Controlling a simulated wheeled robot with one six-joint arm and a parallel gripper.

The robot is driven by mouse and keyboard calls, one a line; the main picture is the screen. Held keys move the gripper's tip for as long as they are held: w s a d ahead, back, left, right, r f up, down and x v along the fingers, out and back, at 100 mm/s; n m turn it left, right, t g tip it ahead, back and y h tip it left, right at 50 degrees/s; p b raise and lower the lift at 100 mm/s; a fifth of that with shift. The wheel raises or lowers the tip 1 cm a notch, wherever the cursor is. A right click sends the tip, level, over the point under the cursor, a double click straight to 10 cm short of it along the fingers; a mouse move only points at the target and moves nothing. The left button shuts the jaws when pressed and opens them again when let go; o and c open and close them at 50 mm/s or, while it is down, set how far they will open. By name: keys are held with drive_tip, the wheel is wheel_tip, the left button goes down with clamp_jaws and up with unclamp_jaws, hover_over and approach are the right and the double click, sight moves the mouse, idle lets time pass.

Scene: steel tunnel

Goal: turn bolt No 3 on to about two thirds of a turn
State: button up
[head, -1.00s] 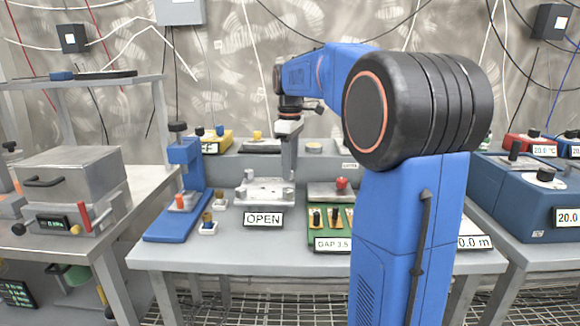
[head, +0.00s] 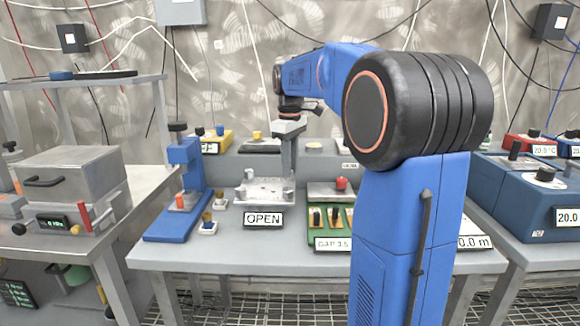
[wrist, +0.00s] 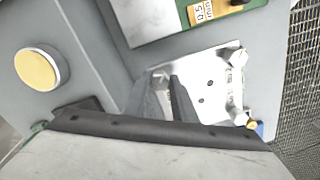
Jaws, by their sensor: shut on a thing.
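A bright steel plate (head: 262,192) with several bolts lies on the table behind an OPEN sign (head: 263,219). In the wrist view the plate (wrist: 208,65) shows small dark holes and bolts at its right-hand corners, one upper (wrist: 237,56) and one lower (wrist: 240,117). My gripper (head: 288,178) points down at the plate's right back part. In the wrist view my gripper (wrist: 164,84) is shut on a bolt at the plate's left edge. The fingers hide most of that bolt, and I can read no number on it.
A green gauge block (head: 328,222) with a red-knobbed plate stands right of the steel plate. A yellow round button (wrist: 38,68) sits on the ledge behind.

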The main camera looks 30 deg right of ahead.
drive_tip(key=m, duration=0.5)
drive_tip(key=shift+m, duration=0.3)
drive_tip(key=m, duration=0.5)
drive_tip(key=shift+a, duration=0.15)
drive_tip(key=m, duration=0.5)
drive_tip(key=shift+w+m, duration=0.1)
drive_tip(key=shift+m, duration=0.3)
drive_tip(key=shift+a+m, duration=0.1)
drive_tip(key=shift+m, duration=2.2)
drive_tip(key=o, duration=1)
drive_tip(key=shift+o, duration=0.2)
drive_tip(key=shift+r, duration=0.15)
wheel_tip(320, 180, up, 17)
